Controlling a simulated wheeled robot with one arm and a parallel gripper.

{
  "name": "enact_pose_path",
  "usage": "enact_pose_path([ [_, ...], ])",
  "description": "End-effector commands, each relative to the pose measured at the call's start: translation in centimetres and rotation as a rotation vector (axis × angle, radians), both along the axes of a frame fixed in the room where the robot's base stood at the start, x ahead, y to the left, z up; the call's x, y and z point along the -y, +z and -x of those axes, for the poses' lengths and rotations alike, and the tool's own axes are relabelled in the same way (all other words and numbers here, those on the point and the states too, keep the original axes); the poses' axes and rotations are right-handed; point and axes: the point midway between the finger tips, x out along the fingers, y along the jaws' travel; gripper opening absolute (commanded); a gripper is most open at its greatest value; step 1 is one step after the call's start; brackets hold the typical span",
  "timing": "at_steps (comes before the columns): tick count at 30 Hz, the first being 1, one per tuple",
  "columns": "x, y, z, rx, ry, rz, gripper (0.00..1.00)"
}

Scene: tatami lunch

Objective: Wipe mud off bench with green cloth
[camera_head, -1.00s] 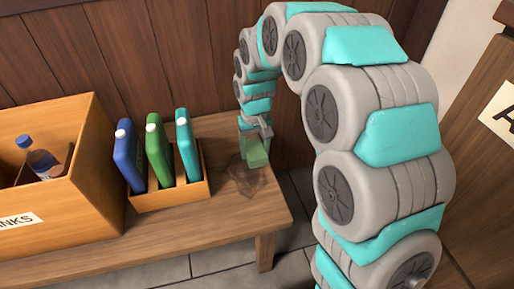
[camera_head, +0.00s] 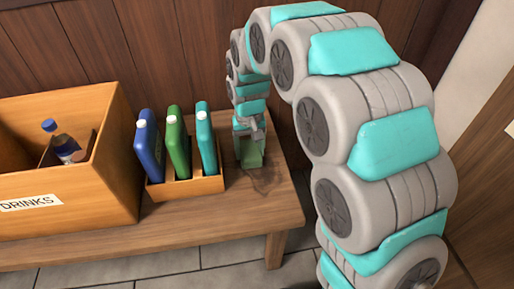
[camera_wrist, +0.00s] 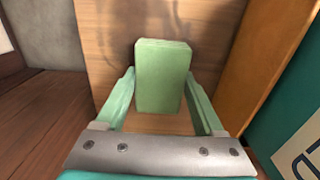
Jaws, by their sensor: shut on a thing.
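My gripper (camera_head: 249,137) is shut on the green cloth (camera_head: 250,156), which looks like a pale green block. In the wrist view the cloth (camera_wrist: 162,72) sits between my two green fingers. It is low over the bench (camera_head: 240,215), near its right end; whether it touches the wood is hard to tell. The mud (camera_head: 266,181) is a thin dark smear on the bench top, just in front of and to the right of the cloth. The cloth and gripper may hide part of it.
A small wooden rack (camera_head: 185,190) with blue, green and teal bottles stands close left of the cloth. A large drinks crate (camera_head: 90,205) is further left. A wooden wall (camera_head: 70,50) rises behind. The bench's right front corner is clear.

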Motion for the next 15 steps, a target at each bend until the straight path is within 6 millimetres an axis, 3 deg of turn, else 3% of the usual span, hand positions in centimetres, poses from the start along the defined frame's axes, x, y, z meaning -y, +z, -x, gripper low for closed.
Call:
enact_pose_path([
  [15,-2.7,-0.1,0.9,-0.002,0.002,0.002,0.26],
])
